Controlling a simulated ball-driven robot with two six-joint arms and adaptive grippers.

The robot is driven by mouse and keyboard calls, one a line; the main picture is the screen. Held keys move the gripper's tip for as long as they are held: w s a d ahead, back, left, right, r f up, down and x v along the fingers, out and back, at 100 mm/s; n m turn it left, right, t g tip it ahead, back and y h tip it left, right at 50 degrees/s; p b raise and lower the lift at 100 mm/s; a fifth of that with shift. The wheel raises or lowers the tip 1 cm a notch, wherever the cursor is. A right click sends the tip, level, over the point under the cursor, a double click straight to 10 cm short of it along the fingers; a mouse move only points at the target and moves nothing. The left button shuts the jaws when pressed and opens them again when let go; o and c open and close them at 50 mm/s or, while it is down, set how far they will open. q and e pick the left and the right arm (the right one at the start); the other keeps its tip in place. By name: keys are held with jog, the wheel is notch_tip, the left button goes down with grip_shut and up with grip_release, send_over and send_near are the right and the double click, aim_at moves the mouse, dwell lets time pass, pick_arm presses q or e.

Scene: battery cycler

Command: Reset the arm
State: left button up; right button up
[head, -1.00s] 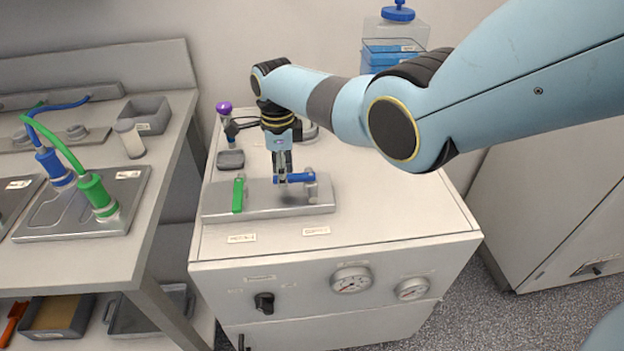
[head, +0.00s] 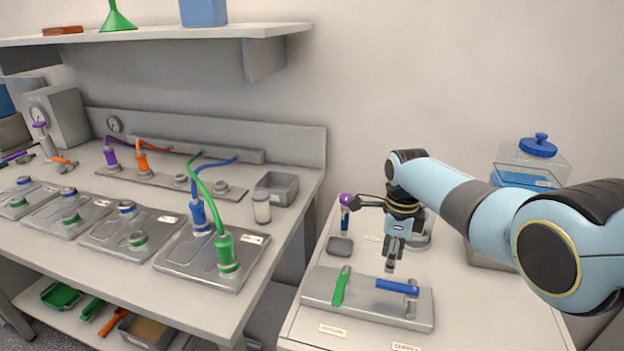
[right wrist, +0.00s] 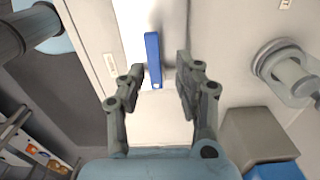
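My right gripper (head: 391,266) points down just above a blue lever (head: 397,287) on a grey valve plate (head: 362,313) on the white cabinet. In the right wrist view the gripper's fingers (right wrist: 162,82) are apart with nothing between them, and the blue lever (right wrist: 153,58) shows below them. A green lever (head: 341,286) lies on the left part of the same plate, turned across the blue one. My left gripper is out of view.
A small dark tray (head: 340,246) and a purple-topped item (head: 346,207) stand behind the plate. A blue-lidded clear container (head: 532,160) is at the back right. The bench at left holds a plate (head: 198,270) with green and blue plugs.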

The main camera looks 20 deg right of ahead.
jog(key=s+n, duration=0.2)
jog(key=s+f+n, duration=0.1)
jog(key=s+n, duration=0.1)
jog(key=s+f+n, duration=0.1)
jog(key=s+n, duration=0.1)
jog(key=shift+s+f+t+h, duration=0.1)
jog(key=shift+s+t+h, duration=0.2)
jog(key=shift+s+t, duration=0.1)
jog(key=s+a+r+n+t, duration=0.1)
jog(key=s+a+r+n, duration=0.1)
jog(key=s+r+n, duration=0.75)
jog(key=s+a+r+n+t, duration=0.15)
jog(key=s+r+n, duration=0.35)
jog(key=s+n, duration=0.8)
jog(key=s+d+f+m+b, duration=0.15)
jog(key=f+b, duration=0.35)
jog(key=f, duration=1.3)
jog(key=s+d+f+m+b, duration=0.1)
jog(key=s+f+m+b, duration=0.35)
jog(key=f, duration=1.35)
jog(key=s+f+n+g+b, duration=0.1)
jog(key=s+f+b, duration=0.4)
jog(key=f, duration=0.8)
jog(key=s+d+f+n+g+b, duration=0.1)
jog(key=s+f+b, duration=0.4)
jog(key=s+f, duration=0.7)
jog(key=shift+s+f+n+b, duration=0.3)
jog(key=shift+f+n, duration=0.05)
jog(key=shift+f, duration=0.4)
